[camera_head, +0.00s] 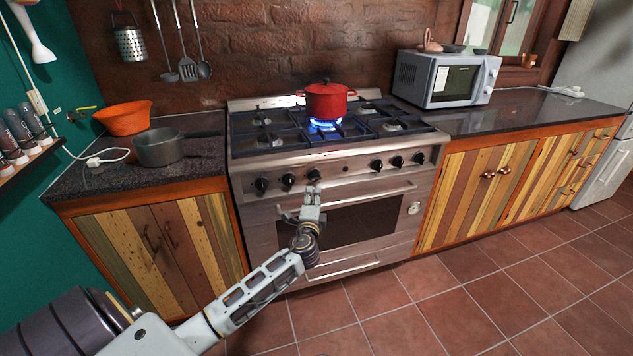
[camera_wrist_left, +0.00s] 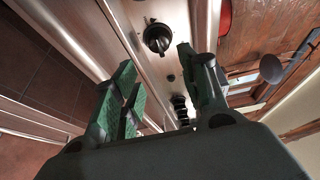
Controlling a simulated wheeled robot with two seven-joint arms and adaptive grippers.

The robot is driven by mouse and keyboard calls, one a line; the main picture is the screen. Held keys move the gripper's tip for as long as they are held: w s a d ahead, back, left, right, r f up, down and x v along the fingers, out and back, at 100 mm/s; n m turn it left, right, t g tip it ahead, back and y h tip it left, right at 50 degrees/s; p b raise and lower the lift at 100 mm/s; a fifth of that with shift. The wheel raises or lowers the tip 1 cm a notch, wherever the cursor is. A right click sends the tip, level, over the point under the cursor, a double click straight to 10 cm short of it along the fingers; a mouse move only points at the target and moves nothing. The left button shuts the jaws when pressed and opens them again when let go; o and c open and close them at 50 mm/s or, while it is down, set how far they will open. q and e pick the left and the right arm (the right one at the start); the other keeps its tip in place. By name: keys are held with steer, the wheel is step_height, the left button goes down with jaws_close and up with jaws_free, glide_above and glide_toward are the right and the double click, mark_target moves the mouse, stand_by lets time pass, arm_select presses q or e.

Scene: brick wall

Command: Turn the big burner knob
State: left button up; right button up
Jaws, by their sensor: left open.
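The stove's front panel carries a row of black knobs. The knob nearest my left gripper (camera_head: 311,192) is the third from the left (camera_head: 314,175); it sits just above the fingertips in the head view. In the left wrist view, a black round knob (camera_wrist_left: 157,38) lies ahead of the open, green-padded fingers of the left gripper (camera_wrist_left: 155,64), roughly in line with the gap between them. No contact is visible. Which knob is the big burner's is not marked clearly. A blue flame (camera_head: 324,125) burns under the red pot (camera_head: 326,101). My right gripper is not in view.
More knobs (camera_head: 397,162) line the panel to the right. An oven handle (camera_head: 370,192) runs below them, close to my left gripper. A grey pot (camera_head: 160,148) and an orange bowl (camera_head: 124,117) stand on the left counter. A microwave (camera_head: 446,78) stands on the right counter.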

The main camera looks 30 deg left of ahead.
mark_target(317, 180)
arm_select(q)
steer(key=shift+b+x, duration=0.45)
steer(key=shift+x, duration=4.5)
steer(key=shift+w+a+b, duration=0.25)
steer(key=shift+w+b, duration=0.05)
steer(key=shift+w, duration=0.2)
steer(key=shift+w+a, duration=0.15)
steer(key=shift+w, duration=0.15)
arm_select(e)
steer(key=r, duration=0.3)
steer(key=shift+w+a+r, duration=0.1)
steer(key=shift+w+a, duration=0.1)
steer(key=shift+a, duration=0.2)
arm_select(q)
steer(key=c, duration=0.7)
